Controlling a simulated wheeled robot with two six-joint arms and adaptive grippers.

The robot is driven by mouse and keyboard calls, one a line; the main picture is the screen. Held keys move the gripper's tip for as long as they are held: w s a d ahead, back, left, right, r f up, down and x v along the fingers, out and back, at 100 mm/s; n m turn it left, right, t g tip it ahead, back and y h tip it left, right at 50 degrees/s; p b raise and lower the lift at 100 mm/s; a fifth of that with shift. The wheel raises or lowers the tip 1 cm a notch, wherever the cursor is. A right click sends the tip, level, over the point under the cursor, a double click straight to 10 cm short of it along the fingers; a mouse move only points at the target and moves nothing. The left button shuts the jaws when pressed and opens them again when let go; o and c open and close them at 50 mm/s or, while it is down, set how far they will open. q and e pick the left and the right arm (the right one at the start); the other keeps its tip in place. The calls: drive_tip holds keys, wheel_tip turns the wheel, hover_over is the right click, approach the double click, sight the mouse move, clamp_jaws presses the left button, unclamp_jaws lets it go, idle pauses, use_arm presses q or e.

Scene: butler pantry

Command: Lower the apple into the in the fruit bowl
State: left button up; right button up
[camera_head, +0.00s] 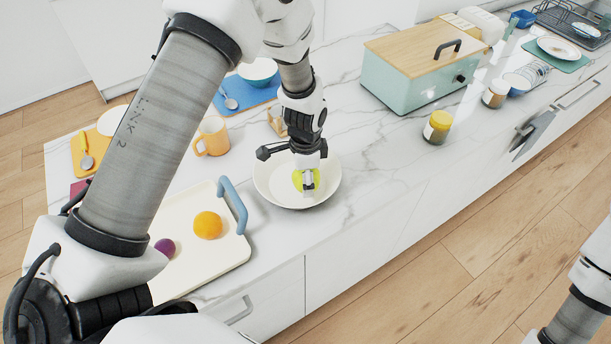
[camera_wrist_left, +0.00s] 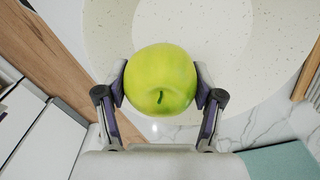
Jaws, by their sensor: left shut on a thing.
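The green apple (camera_head: 306,181) is held between the fingers of my left gripper (camera_head: 306,178). It shows clearly in the left wrist view (camera_wrist_left: 160,80), with a finger pressed on each side and its stem facing the camera. The white fruit bowl (camera_head: 268,184) is under the gripper, and the apple is within its outline in the head view. In the wrist view the speckled bowl (camera_wrist_left: 265,50) lies behind the apple. I cannot tell whether the apple touches the bowl. My right gripper is not in view.
A cream tray (camera_head: 225,262) with an orange (camera_head: 208,225) and a plum (camera_head: 166,247) lies left of the bowl. An orange mug (camera_head: 213,137) stands behind. A yellow-lidded jar (camera_head: 438,127) and a bread box (camera_head: 415,75) stand right. Counter between is clear.

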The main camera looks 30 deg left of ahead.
use_arm(q)
drive_tip(key=shift+f+b, duration=0.65)
drive_tip(key=shift+f, duration=0.5)
idle(0.4)
drive_tip(key=o, duration=1.3)
wheel_tip(320, 180, up, 12)
drive_tip(key=shift+r, duration=0.1)
